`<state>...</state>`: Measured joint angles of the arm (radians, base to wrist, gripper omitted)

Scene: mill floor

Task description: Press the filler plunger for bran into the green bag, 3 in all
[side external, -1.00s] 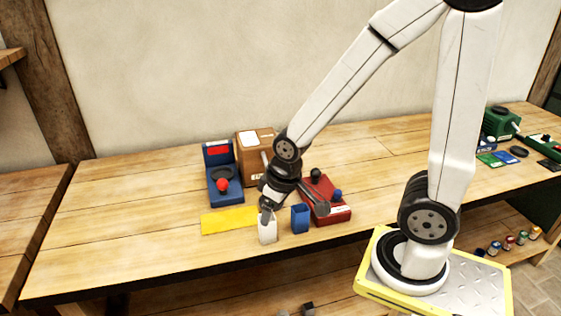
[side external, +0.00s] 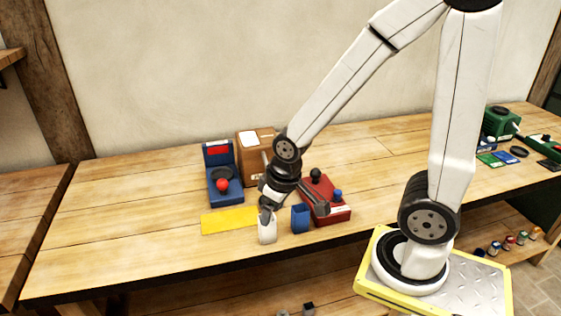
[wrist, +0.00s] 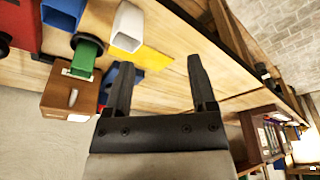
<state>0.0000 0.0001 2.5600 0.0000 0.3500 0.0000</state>
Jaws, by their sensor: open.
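A green bag-like piece (wrist: 84,57) shows in the wrist view against the face of the brown box (wrist: 70,92), beside a black round part (wrist: 88,41). In the side view my arm hides the green piece, and the brown box (side external: 248,146) stands behind my gripper. My gripper (side external: 292,211) is open, over the front of the table near the white bag (side external: 268,232) and the blue bag (side external: 300,220). In the wrist view its two fingers (wrist: 160,72) are spread and empty, with the green piece off to their left. I cannot make out which part is the plunger.
A yellow mat (side external: 228,221) lies left of the white bag. A red device (side external: 338,214) with black and blue knobs is at the right. Green equipment (side external: 500,123) stands at the far right. The table's left is clear.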

